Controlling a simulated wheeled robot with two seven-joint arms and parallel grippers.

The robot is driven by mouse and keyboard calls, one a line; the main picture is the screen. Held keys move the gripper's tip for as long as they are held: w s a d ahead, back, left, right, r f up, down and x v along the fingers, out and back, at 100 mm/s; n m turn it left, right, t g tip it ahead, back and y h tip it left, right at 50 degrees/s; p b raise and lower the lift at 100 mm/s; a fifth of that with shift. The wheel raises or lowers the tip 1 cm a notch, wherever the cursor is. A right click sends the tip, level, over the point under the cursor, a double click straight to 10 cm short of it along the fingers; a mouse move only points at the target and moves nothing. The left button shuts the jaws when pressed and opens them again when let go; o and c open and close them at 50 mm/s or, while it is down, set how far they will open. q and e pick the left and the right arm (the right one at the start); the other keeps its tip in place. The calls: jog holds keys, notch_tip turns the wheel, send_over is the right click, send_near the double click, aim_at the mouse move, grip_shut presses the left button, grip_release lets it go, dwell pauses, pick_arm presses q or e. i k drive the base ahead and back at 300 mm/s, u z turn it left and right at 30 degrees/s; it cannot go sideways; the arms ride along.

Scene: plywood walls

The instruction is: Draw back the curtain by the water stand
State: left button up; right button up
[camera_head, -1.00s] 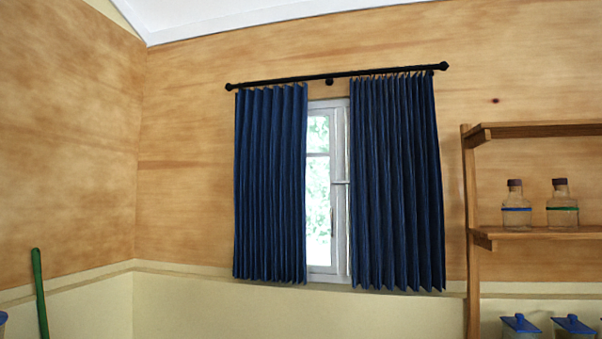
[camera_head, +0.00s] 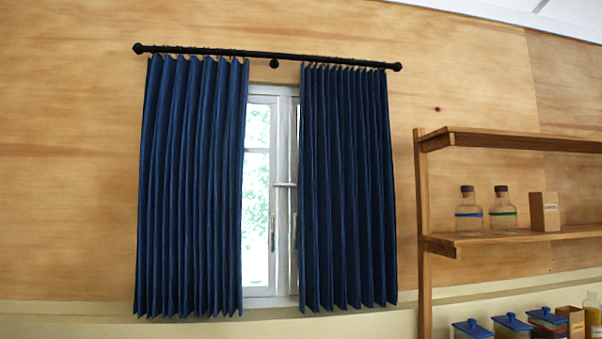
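Two dark blue pleated curtains hang from a black rod (camera_head: 225,51) in front of a window. The left curtain (camera_head: 190,190) covers the window's left side. The right curtain (camera_head: 346,190) covers its right side, nearer the shelf. A gap between them shows the white window frame (camera_head: 259,293) and bright glass with greenery outside. No water stand can be made out. Neither of my grippers is in view.
A wooden shelf unit (camera_head: 423,230) stands right of the window. It holds two bottles with blue (camera_head: 468,212) and green (camera_head: 503,211) bands, a small box (camera_head: 544,211), and blue-lidded jars (camera_head: 512,324) lower down. The wall left of the curtains is bare.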

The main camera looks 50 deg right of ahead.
aim_at(240, 93)
jog(key=z, duration=0.5)
jog(key=i, duration=0.65)
jog(key=z, duration=1.05)
jog(key=i, duration=0.35)
jog(key=z, duration=0.4)
jog(key=k, duration=0.5)
jog(key=z, duration=1.45)
jog(key=i, duration=1)
jog(key=u, duration=2.45)
